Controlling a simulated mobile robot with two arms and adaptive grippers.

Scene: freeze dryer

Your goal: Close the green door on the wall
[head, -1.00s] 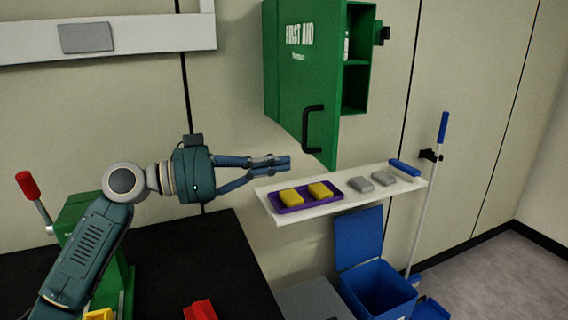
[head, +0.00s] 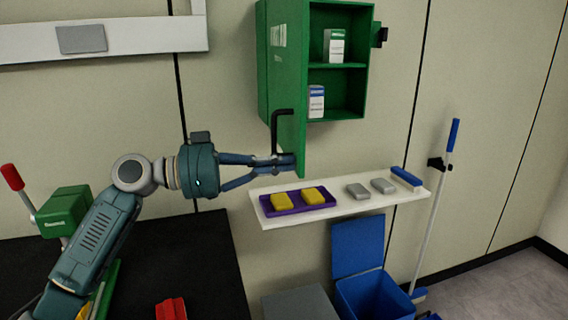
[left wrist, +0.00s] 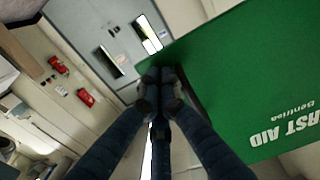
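The green first aid cabinet (head: 345,70) hangs on the wall with its green door (head: 290,70) standing open, hinged at the left. Two shelves inside show, with small white boxes. The door's black handle (head: 276,130) is on its outer face. My left gripper (head: 290,163) has its fingertips together by the lower part of the door, at the handle's lower end; whether they touch is unclear. In the left wrist view the shut fingertips (left wrist: 160,78) are beside the edge of the door (left wrist: 250,70), whose lettering is upside down. My right gripper is not in view.
A white wall shelf (head: 350,207) below the cabinet holds a purple tray (head: 325,209) with yellow blocks, grey blocks and a blue item. A blue bin (head: 375,297) with a raised lid stands below. A black-topped table (head: 195,255) is at left.

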